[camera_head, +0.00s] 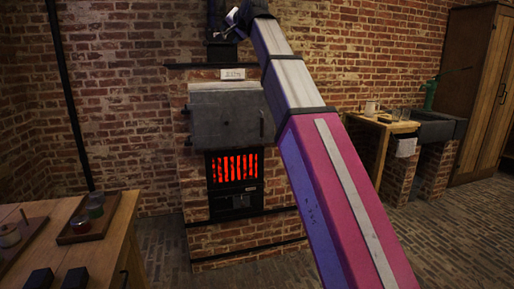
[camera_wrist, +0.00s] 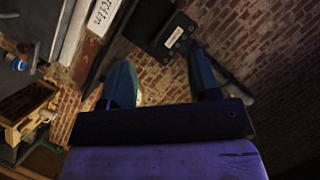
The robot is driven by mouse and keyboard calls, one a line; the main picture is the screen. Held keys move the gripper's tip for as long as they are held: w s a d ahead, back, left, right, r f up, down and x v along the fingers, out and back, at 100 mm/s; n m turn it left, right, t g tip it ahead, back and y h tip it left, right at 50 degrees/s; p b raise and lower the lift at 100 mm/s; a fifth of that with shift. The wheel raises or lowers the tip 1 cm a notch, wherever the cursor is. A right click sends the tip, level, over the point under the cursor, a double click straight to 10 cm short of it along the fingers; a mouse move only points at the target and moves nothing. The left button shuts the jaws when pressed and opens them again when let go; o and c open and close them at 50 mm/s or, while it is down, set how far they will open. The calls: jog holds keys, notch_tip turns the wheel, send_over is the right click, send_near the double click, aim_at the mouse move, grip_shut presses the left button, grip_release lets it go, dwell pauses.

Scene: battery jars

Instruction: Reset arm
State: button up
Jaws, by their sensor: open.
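My gripper (camera_wrist: 160,62) shows in the wrist view with its two dark teal fingers spread apart and nothing between them. In the head view my arm reaches up and away, and my gripper (camera_head: 233,17) is small and dark at its far end, high up near the stove pipe. The grey metal stove box (camera_head: 222,118) stands below it on a brick base, with red-glowing bars (camera_head: 235,167) under it. My arm hides part of the wall and the stove's right side.
A wooden table (camera_head: 95,240) at lower left bears a tray (camera_head: 83,234) with small jars. A white label card (camera_head: 232,74) is above the stove box; lettering also shows on a card in the wrist view (camera_wrist: 102,17). A sink (camera_head: 436,125) and wooden cabinet (camera_head: 478,90) stand right.

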jog(key=w+d+f+g+h, duration=0.15)
jog(key=d+f, duration=0.25)
jog(key=f, duration=1.2)
jog(key=d+f+n+g+h, duration=0.15)
jog(key=d+f, duration=0.35)
jog(key=f, duration=1)
jog(key=w+d+f+m+g+h, duration=0.15)
jog(key=d+f, duration=0.25)
jog(key=f, duration=1.2)
jog(key=s+d+f+n+g+h, duration=0.1)
jog(key=s+d+f+g, duration=0.1)
jog(key=s+d+f, duration=0.3)
jog(key=s+d+f+n+g+h, duration=0.1)
jog(key=s+d+f+g, duration=0.2)
jog(key=s+f, duration=0.8)
jog(key=s+d+f+g+h, duration=0.1)
jog(key=s+d+f+g, duration=0.2)
jog(key=f, duration=1.6)
jog(key=s+d, duration=0.4)
jog(key=s, duration=0.1)
jog(key=shift+s+d+f+n, duration=0.15)
jog(key=shift+s+f+n, duration=0.15)
jog(key=shift+f+n, duration=0.1)
